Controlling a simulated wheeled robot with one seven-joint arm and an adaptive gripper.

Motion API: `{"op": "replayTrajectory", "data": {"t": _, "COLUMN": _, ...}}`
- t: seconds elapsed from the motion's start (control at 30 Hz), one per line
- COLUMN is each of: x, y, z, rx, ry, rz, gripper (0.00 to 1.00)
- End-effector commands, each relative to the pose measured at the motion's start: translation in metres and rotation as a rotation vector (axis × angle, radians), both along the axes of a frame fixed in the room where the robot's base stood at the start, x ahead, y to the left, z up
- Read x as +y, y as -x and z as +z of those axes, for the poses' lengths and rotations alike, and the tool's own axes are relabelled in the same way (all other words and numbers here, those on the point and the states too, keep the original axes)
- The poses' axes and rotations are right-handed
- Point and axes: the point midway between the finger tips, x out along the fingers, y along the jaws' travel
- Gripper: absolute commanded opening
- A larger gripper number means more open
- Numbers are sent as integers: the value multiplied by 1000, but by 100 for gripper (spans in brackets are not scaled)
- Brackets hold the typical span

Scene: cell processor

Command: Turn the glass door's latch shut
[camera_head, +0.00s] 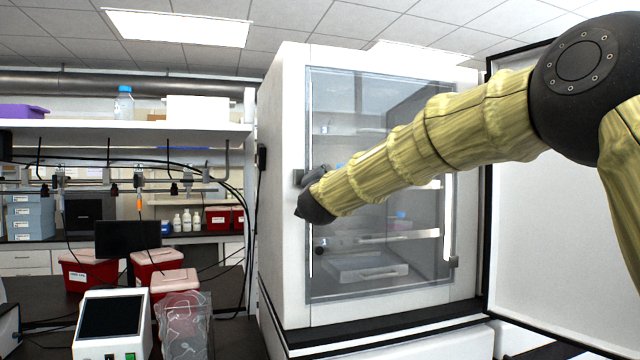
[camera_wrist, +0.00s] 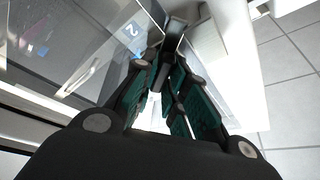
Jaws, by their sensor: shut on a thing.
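The glass door (camera_head: 345,95) stands closed across the front of the white incubator-like cabinet (camera_head: 283,120); its pane also fills the left of the wrist view (camera_wrist: 60,45). My gripper (camera_head: 312,190) is at the pane's left edge, around mid-height, partly hidden behind my own sleeved arm. In the wrist view, my gripper (camera_wrist: 176,62) has its fingers drawn together at the tips on the dark latch (camera_wrist: 176,27). The fingers hide part of the latch, so its exact angle is hard to tell.
The cabinet's outer door (camera_head: 560,230) is swung open to the right. Shelves and a tray (camera_head: 365,268) show behind the glass. On the left, a dark bench holds a white instrument (camera_head: 112,325) and red bins (camera_head: 90,270), below a white shelf (camera_head: 130,125).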

Motion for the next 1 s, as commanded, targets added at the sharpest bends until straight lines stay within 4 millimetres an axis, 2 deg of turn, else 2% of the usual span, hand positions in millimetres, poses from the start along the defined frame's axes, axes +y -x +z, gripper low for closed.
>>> {"op": "replayTrajectory", "data": {"t": 0.5, "x": -1, "y": -1, "z": 1, "rx": 138, "ry": -426, "rz": -1, "gripper": 0}}
{"op": "replayTrajectory", "data": {"t": 1.0, "x": -1, "y": 0, "z": 0, "rx": 195, "ry": -599, "rz": -1, "gripper": 0}}
